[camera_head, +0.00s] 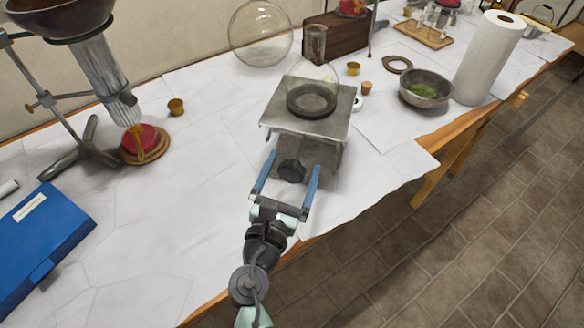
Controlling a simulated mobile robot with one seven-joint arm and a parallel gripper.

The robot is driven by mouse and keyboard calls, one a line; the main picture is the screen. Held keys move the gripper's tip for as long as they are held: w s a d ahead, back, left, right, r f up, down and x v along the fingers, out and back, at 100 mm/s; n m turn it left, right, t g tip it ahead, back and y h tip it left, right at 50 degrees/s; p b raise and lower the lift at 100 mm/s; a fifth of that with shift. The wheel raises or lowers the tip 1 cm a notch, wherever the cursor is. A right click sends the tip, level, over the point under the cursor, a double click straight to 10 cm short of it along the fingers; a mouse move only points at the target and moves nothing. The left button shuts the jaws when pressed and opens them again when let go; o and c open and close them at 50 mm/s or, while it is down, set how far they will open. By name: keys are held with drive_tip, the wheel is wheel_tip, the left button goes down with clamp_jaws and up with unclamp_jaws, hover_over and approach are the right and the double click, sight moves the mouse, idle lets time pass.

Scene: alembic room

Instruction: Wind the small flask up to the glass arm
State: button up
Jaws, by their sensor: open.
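A lab jack with a metal top plate (275,116) stands on the paper-covered table. A dark knob (292,171) sits on its near side. The small clear flask (314,74) stands upright on the jack in a dark ring (312,101). My gripper (291,168) is open, with one blue finger on each side of the knob. I cannot tell whether the fingers touch it. A large clear glass globe (260,35) stands behind and to the left. I cannot make out the glass arm for sure.
A stand with a dark bowl and glass tube (107,72) is at the left, above a red-topped burner (138,140). A blue box (40,235) lies at the lower left. A metal bowl (425,89) and paper roll (488,58) stand at the right.

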drive_tip(key=c, duration=1.4)
drive_tip(key=shift+m, duration=0.4)
